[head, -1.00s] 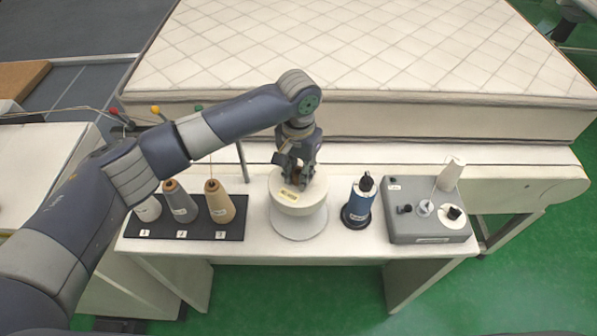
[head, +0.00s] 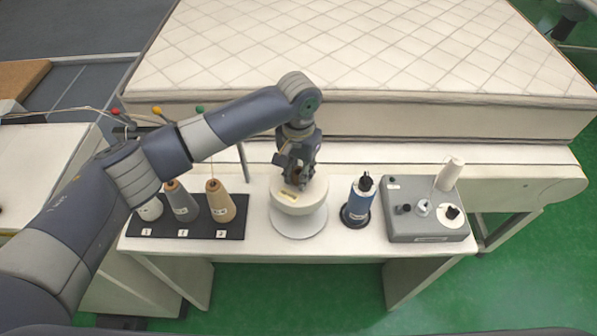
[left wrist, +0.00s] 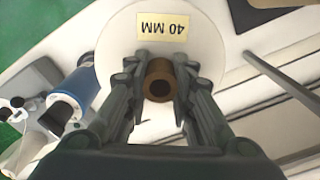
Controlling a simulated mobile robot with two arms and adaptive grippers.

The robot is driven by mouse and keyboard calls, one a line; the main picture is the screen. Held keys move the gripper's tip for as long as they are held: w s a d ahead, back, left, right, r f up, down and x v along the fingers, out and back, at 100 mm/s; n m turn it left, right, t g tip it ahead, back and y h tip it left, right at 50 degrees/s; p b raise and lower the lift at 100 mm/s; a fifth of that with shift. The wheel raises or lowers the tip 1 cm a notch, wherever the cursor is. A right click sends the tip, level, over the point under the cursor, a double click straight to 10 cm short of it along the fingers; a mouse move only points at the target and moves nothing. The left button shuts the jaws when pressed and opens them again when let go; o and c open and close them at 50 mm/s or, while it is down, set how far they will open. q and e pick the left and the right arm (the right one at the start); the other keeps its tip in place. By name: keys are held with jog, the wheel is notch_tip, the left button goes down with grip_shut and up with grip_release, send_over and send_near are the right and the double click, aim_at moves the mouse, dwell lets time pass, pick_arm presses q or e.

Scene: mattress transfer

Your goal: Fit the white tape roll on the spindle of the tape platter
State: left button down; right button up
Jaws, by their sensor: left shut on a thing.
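The white tape roll (head: 299,205) is a thick disc with a "40 MM" label, which shows large in the left wrist view (left wrist: 205,35). Its brown core (left wrist: 159,72) stands up from the middle. My left gripper (head: 297,176) comes from above, shut on the roll by this core, with a finger on each side (left wrist: 160,85). The roll is level over the pale round tape platter (head: 300,228), whose rim shows below it. The spindle is hidden by the roll, and I cannot tell whether the roll rests on the platter. My right gripper is not in view.
A black board (head: 228,229) with several thread cones stands left. A blue spool (head: 357,204) stands close right of the platter, and a grey winder box (head: 437,226) farther right. The mattress (head: 380,60) lies behind. Bare table shows between these.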

pick_arm(q)
jog(key=shift+r, duration=0.1)
jog(key=shift+p, duration=0.5)
jog(key=shift+f+b, duration=0.65)
jog(key=shift+f, duration=0.9)
jog(key=shift+f+b, duration=1.95)
jog(key=shift+f, duration=2.35)
jog(key=c, duration=1.3)
grip_release()
notch_tip(320, 180, up, 12)
jog(key=shift+r, duration=0.1)
